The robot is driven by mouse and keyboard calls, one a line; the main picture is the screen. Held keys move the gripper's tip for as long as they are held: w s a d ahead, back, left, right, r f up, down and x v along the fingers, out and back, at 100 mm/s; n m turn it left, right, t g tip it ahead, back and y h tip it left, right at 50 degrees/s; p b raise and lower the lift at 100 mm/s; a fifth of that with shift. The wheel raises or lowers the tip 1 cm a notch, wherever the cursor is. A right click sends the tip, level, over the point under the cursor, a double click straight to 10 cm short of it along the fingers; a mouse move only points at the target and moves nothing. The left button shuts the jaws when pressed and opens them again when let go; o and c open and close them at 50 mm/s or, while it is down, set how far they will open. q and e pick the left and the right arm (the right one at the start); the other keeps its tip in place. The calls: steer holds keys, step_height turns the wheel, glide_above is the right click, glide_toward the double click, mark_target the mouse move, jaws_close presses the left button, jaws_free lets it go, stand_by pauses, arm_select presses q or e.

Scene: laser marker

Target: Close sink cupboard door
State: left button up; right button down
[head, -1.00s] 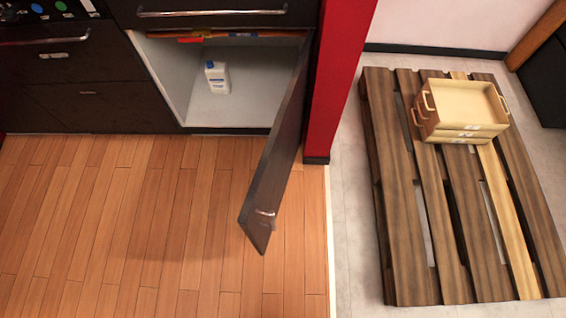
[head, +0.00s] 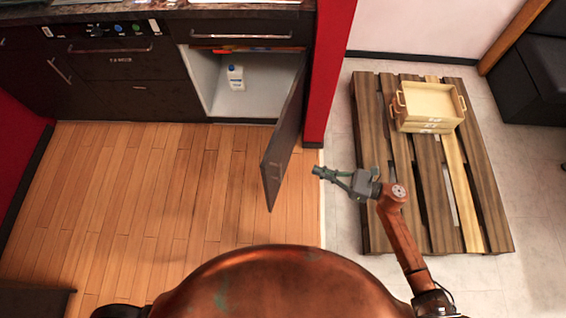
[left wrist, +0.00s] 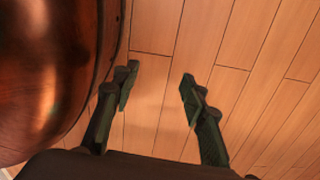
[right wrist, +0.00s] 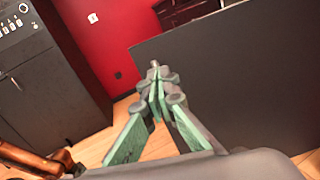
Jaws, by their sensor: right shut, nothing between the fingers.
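The sink cupboard door (head: 283,140) is dark and stands wide open, hinged at the right side of the cupboard. The open cupboard (head: 256,98) shows a pale inside. My right gripper (head: 318,172) is shut and empty, to the right of the door's outer face and apart from it in the head view. In the right wrist view, my right gripper (right wrist: 158,95) points ahead, with a large dark panel (right wrist: 235,80), apparently the door, filling the right. My left gripper (left wrist: 157,85) is open and empty above the wooden floor; it is not visible in the head view.
A white bottle (head: 236,78) stands inside the cupboard. A red wall end (head: 328,70) is just right of the hinge side. A wooden pallet (head: 377,150) with stacked trays (head: 432,103) lies at right. The wooden floor (head: 150,200) at left is clear.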

steer(key=r+n, duration=0.1)
glide_toward(271, 155)
steer(key=shift+n+g, duration=0.3)
steer(key=shift+n, duration=0.1)
steer(key=x, duration=0.5)
steer(key=shift+w+a+r+b, duration=0.15)
steer(key=shift+a+b, duration=0.1)
steer(key=shift+b, duration=0.15)
arm_select(q)
steer(key=shift+w+d+r+g, duration=0.1)
steer(key=shift+w+r+g, duration=0.2)
steer(key=shift+w+r, duration=0.5)
arm_select(e)
steer(key=shift+w+a, duration=0.15)
steer(key=shift+a, duration=0.45)
